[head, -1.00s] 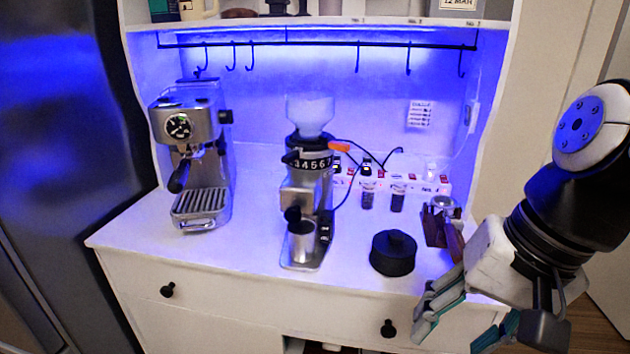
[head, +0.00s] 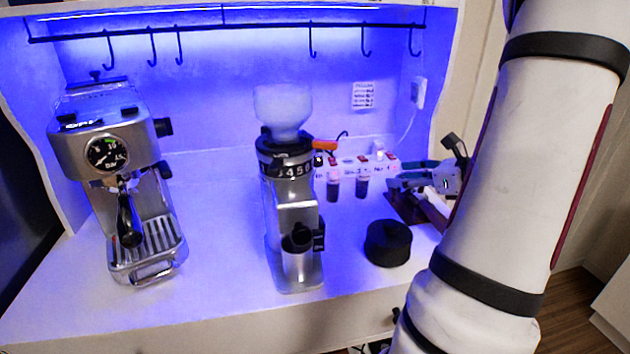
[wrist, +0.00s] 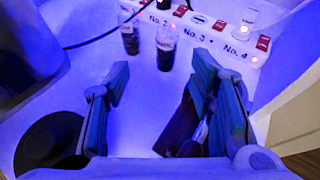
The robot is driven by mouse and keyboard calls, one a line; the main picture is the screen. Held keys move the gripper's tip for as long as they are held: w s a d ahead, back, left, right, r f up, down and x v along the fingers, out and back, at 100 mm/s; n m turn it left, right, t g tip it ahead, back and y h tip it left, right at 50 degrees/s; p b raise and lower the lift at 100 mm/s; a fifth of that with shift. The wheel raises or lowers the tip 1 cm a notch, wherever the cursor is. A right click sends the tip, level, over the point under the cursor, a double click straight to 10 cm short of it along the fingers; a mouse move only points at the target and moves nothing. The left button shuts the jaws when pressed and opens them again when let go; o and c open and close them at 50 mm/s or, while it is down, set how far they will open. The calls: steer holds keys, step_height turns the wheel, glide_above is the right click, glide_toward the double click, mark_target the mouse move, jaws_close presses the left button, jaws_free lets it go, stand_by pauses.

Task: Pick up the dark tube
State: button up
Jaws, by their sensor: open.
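Two small dark tubes with clear upper parts stand upright side by side in front of the power strip. The left tube (head: 333,186) and the right tube (head: 362,184) look much alike, so I cannot tell which one the task means. In the wrist view the left tube (wrist: 130,38) is farther off, and the right tube (wrist: 166,48) stands just beyond the gap between my fingertips. My gripper (head: 398,182) is to the right of both tubes in the head view. In the wrist view my gripper (wrist: 158,78) is open with nothing held.
A round black lidded item (head: 388,243) stands in front, left of my fingers in the wrist view. A dark brown stand (head: 415,210) sits below my gripper. The grinder (head: 290,210) is to the left, the power strip (wrist: 225,35) behind. The espresso machine (head: 120,180) is far left.

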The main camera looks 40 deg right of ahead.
mark_target(362, 177)
steer(key=shift+m, duration=0.3)
steer(key=x, duration=0.5)
steer(key=d+x, duration=0.1)
steer(key=x, duration=0.2)
steer(key=shift+w+f+b, duration=0.25)
steer(key=shift+w+b, duration=0.05)
steer(key=shift+b, duration=0.05)
steer(key=x, duration=0.5)
steer(key=shift+d+f, duration=0.1)
jaws_close()
